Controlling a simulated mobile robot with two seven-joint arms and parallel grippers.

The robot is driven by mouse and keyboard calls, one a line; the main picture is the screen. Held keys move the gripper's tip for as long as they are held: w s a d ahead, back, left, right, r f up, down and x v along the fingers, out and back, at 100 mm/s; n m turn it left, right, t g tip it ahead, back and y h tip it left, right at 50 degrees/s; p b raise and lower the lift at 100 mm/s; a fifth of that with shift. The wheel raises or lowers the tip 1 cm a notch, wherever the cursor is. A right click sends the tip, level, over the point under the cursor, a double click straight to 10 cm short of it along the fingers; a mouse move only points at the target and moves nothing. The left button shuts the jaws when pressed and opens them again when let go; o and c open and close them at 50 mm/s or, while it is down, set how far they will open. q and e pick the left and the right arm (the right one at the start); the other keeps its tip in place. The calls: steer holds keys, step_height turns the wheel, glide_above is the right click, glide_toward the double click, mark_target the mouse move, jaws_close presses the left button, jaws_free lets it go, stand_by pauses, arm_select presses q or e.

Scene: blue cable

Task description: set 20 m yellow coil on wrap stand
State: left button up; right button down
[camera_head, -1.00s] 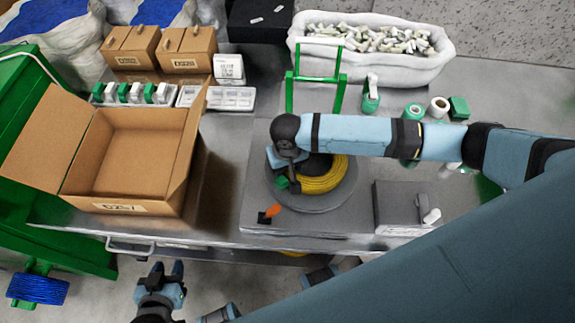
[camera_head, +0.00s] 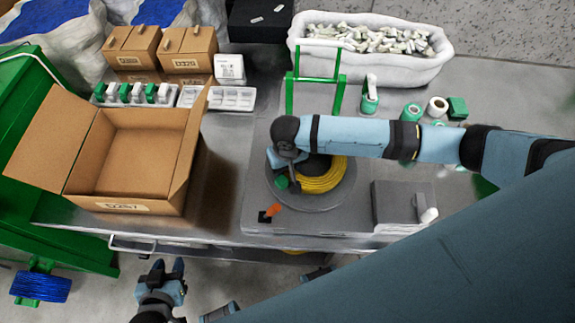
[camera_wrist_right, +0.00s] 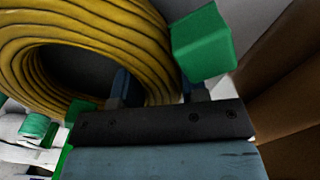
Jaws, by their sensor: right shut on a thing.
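The yellow coil (camera_head: 322,176) lies on the round grey plate of the wrap stand (camera_head: 313,203) in the head view, partly hidden by my right arm. My right gripper (camera_head: 286,172) is over the coil's left side. In the right wrist view the yellow coil (camera_wrist_right: 85,40) fills the upper left, and my right gripper (camera_wrist_right: 155,92) is shut on its band, the fingers mostly hidden. A green block (camera_wrist_right: 203,43) sits beside the fingers. My left gripper (camera_head: 165,272) hangs in front of the table's edge, its fingers apart and empty.
An open cardboard box (camera_head: 120,206) stands left of the stand. A grey box (camera_head: 400,205) is to its right. Behind are a green frame (camera_head: 289,95), tape rolls (camera_head: 438,106) and a white bin (camera_head: 400,72) of small parts. A blue spool (camera_head: 40,287) is at lower left.

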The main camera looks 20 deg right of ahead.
steer(key=shift+f+p, duration=0.2)
steer(key=shift+p, duration=0.3)
stand_by(0.4)
steer(key=shift+c, duration=2.1)
jaws_free()
steer(key=shift+f, duration=0.1)
step_height(320, 180, up, 5)
steer(key=p, duration=0.5)
steer(key=shift+f+p, duration=0.1)
steer(key=shift+p, duration=0.3)
steer(key=shift+r+p, duration=0.8)
steer(key=shift+p, duration=0.15)
steer(key=shift+r+p, duration=0.45)
steer(key=shift+p, duration=0.1)
